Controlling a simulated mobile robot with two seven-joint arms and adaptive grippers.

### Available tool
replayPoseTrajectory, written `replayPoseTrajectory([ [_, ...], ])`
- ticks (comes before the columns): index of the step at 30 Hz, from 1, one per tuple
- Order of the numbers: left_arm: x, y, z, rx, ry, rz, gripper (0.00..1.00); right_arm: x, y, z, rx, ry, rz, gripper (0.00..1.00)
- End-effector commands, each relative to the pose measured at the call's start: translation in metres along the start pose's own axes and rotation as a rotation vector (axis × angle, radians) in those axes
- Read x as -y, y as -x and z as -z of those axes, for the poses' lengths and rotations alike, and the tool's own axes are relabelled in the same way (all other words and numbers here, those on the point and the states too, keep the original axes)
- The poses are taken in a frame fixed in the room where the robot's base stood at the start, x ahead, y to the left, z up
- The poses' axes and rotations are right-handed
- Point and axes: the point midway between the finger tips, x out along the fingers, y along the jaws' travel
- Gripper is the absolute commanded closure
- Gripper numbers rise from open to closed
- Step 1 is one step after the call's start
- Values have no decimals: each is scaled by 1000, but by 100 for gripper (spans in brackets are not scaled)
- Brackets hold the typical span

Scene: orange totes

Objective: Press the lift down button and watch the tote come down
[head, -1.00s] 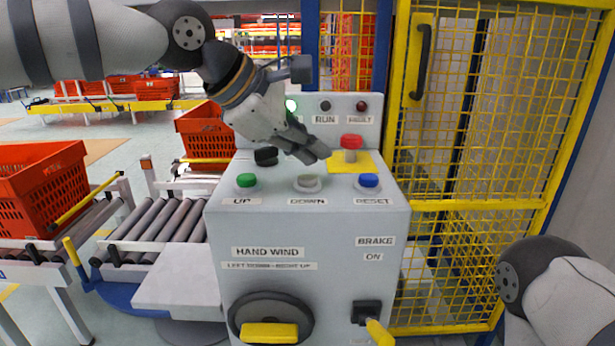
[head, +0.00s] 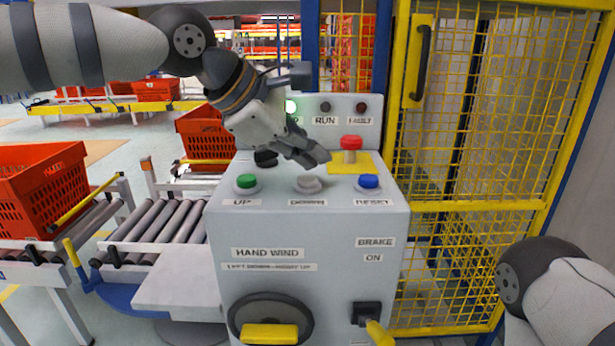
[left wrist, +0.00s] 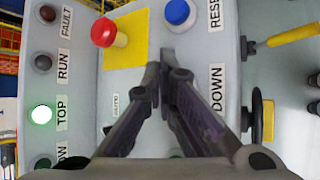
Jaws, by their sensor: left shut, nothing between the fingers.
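The grey DOWN button (head: 309,185) sits on the sloping top of a grey control box, between the green UP button (head: 246,182) and the blue RESET button (head: 369,182). My left gripper (head: 318,160) is shut and empty. In the head view its fingertips are just above and behind the DOWN button, and I see no clear contact. In the left wrist view the shut fingers (left wrist: 167,56) hide the DOWN button beside its label. The green TOP lamp (left wrist: 41,114) is lit. One orange tote (head: 42,185) stands on rollers at left, another (head: 206,135) behind the box. My right gripper is out of view.
A red mushroom button (head: 351,143) on a yellow plate stands close to the right of my left gripper. A black knob (head: 266,158) is to its left. A handwheel (head: 270,318) and brake lever (head: 378,332) are on the front. Yellow mesh fencing (head: 480,150) closes off the right.

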Motion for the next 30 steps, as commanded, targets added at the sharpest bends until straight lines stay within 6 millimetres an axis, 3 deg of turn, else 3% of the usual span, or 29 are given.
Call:
replayPoseTrajectory([
  [30,4,-6,4,0,0,0,100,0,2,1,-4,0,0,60],
])
